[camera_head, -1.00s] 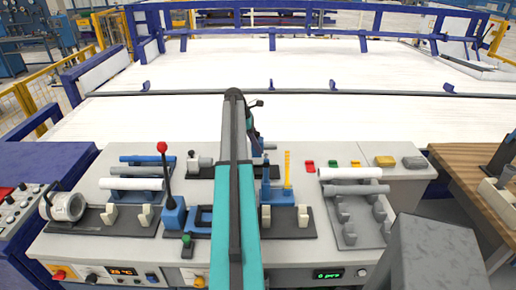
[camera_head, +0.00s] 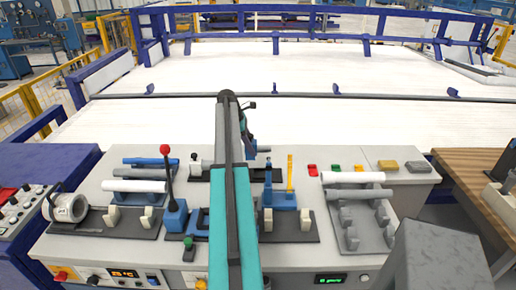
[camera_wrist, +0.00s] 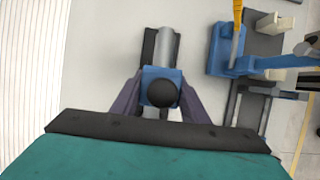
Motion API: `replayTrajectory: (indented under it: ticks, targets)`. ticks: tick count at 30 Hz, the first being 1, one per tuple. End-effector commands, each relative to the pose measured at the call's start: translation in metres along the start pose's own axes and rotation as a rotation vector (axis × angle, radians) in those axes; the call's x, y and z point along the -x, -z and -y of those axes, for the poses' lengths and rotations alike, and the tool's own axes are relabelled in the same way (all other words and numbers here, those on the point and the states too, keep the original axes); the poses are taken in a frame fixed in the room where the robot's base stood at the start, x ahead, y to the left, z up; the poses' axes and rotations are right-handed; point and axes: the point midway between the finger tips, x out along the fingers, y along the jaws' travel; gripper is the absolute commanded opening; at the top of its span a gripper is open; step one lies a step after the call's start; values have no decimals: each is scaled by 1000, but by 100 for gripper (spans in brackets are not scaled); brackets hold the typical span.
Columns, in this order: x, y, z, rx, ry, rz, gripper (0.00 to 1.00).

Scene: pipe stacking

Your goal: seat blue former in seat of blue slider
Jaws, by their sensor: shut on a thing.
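My gripper (camera_wrist: 160,100) is shut on a blue piece (camera_wrist: 150,74) with a round black knob on top, which I take to be the blue former. A finger lies on each side of it. It is over or in front of a grey cylinder (camera_wrist: 166,42) on a dark rail (camera_wrist: 149,45); whether it touches them is hidden.
A blue stand (camera_head: 283,200) with a yellow upright (camera_head: 290,172) rises close by and also shows in the wrist view (camera_wrist: 229,58). A red-knobbed lever (camera_head: 168,180) stands left of my arm. Pipes lie in racks at left (camera_head: 135,186) and right (camera_head: 354,177).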

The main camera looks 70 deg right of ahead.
Motion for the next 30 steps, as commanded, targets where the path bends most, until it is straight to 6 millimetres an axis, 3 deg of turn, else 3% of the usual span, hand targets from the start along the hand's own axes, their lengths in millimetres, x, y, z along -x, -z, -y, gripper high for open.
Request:
replayTrajectory:
  ticks: [9,17,23,30]
  targets:
    - [49,73,14,30,-14,1,2]
    - [74,133,39,66,-29,-2,2]
    - [94,184,64,101,-43,-4,2]
    - [120,253,108,150,-64,-7,2]
